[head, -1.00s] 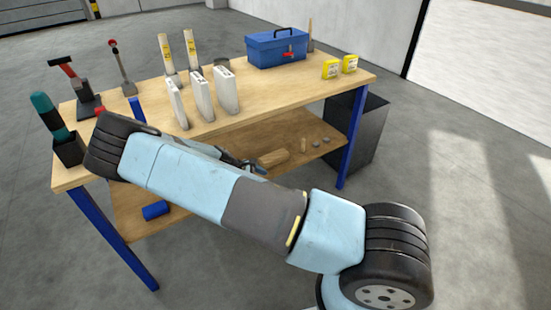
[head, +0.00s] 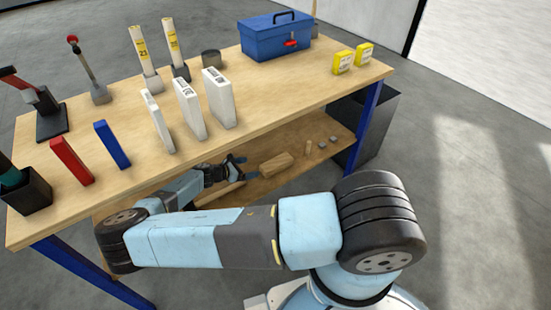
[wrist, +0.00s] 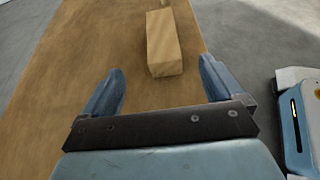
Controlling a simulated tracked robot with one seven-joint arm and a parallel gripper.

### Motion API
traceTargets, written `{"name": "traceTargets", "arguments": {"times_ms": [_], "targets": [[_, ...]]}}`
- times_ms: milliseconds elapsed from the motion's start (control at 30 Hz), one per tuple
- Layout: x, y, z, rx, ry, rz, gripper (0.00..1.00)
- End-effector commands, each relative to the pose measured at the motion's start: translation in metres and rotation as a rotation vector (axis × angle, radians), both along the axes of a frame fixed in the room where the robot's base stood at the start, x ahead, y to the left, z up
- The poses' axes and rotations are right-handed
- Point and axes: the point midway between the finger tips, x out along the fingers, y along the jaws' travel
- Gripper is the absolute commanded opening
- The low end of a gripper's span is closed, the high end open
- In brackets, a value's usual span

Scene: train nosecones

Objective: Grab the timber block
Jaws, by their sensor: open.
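The timber block (head: 277,165) is a light wooden bar lying on the lower shelf (head: 300,172) of the workbench. In the wrist view the timber block (wrist: 164,45) lies ahead of my gripper, lengthwise and roughly in line with the space between the fingers. My gripper (wrist: 160,88) is open and empty, with two blue fingers apart. In the head view my gripper (head: 245,167) is low at the shelf, just left of the block, and apart from it. Part of my gripper is hard to make out there.
A small wooden peg (head: 308,147) and small grey pieces (head: 322,145) lie right of the block on the shelf. The bench top (head: 290,95) above carries a blue toolbox (head: 277,40), white boxes (head: 219,98) and several tools. A blue bench leg (head: 366,127) stands at the right.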

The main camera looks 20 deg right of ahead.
Motion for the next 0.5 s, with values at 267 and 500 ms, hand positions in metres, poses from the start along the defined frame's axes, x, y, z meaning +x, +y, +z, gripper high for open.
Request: {"name": "traceTargets", "arguments": {"times_ms": [267,500], "targets": [[0.009,-0.031,-0.012,-0.008,0.003,-0.008,0.94],[0.021,-0.070,-0.028,-0.008,0.003,-0.011,0.94]]}}
